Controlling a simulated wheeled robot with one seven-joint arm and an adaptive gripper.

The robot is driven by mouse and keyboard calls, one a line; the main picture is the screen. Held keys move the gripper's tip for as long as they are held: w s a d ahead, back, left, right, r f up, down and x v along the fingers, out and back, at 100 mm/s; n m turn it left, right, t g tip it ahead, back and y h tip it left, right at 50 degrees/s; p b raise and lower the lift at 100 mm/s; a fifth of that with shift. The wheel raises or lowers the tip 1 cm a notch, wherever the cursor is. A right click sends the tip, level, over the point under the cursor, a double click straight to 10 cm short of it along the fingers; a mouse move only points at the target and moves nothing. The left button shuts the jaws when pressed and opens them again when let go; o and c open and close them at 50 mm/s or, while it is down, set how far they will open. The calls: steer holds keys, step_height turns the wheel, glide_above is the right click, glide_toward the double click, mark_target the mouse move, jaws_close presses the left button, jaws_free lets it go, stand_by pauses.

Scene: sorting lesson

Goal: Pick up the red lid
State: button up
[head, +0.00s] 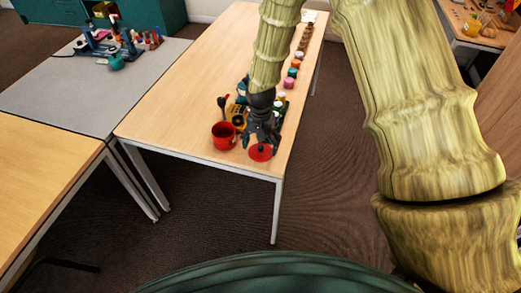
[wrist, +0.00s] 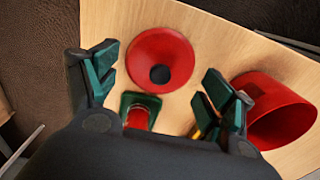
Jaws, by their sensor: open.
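The red lid (head: 261,153) is a round disc with a dark knob, lying on the wooden table near its front right corner. In the wrist view the lid (wrist: 150,45) shows whole, its knob (wrist: 160,74) between and beyond my fingertips. My gripper (head: 262,138) points down over the lid in the head view and hides part of it. In the wrist view my gripper (wrist: 162,72) has its fingers spread wide, with nothing held.
A red pot (head: 223,135) stands just left of the lid, by the right finger in the wrist view (wrist: 275,110). A small green and red object (wrist: 140,110) is near the left finger. Several jars (head: 288,83) line the table's right side.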

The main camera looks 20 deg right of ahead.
steer(key=shift+f, duration=0.8)
steer(key=shift+c, duration=0.5)
steer(key=shift+s, duration=0.1)
steer(key=c, duration=1.3)
steer(key=shift+s, duration=0.1)
jaws_close()
